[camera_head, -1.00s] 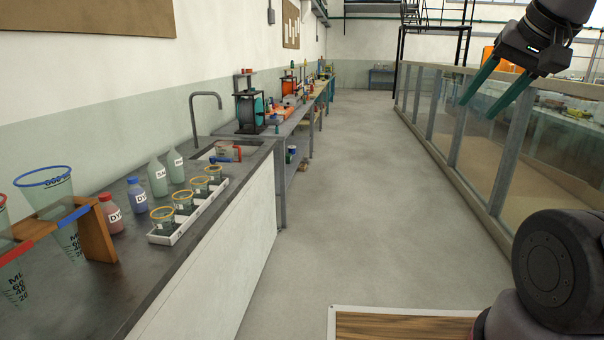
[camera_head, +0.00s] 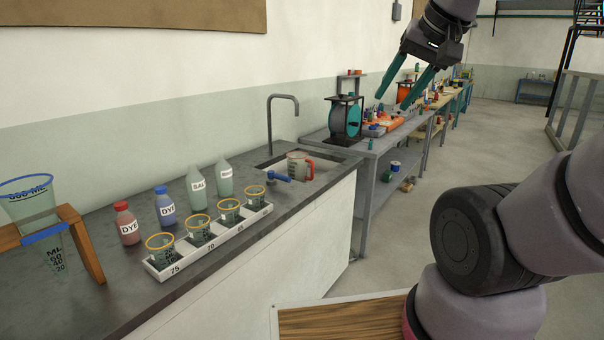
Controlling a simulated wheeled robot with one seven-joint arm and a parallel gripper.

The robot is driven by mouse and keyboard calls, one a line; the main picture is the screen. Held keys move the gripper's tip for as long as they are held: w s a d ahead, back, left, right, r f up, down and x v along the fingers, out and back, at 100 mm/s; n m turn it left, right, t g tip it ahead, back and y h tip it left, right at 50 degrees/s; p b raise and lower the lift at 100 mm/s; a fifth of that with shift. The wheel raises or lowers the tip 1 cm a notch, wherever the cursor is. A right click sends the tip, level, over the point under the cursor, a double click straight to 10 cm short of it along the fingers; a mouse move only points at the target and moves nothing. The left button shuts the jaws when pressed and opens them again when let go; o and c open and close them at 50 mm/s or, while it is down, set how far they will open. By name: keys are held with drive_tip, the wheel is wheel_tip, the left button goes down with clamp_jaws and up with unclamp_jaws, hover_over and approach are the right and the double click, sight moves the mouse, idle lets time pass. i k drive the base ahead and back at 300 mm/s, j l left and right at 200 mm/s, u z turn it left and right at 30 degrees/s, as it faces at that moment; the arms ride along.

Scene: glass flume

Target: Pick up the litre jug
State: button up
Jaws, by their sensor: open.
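A clear jug with a red handle (camera_head: 297,167) is at the sink at the far end of the grey bench, partly behind a blue tap-like piece. I cannot read any marking on it. My gripper (camera_head: 392,100) is raised at the upper right of the jug in the picture, with its green fingers spread apart and nothing between them. It is well apart from the jug.
The bench (camera_head: 115,285) carries a white tray (camera_head: 165,267) of several cups, dye bottles (camera_head: 126,224), two pale bottles (camera_head: 224,178) and a wooden stand (camera_head: 88,245) with a cone. A curved faucet (camera_head: 270,120) rises behind the sink.

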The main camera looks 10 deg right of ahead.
sight(297, 160)
drive_tip(key=i+l+u, duration=0.15)
drive_tip(key=i+l, duration=0.15)
drive_tip(key=i+l+u, duration=0.15)
drive_tip(key=i+l, duration=0.2)
drive_tip(key=i+l+u, duration=0.1)
drive_tip(key=i+l, duration=0.25)
drive_tip(key=i+l+u, duration=0.15)
drive_tip(key=i+l, duration=0.2)
drive_tip(key=i+l+u, duration=0.15)
drive_tip(key=l, duration=0.4)
drive_tip(key=i+l+u, duration=0.15)
drive_tip(key=i+l, duration=0.2)
drive_tip(key=l, duration=0.15)
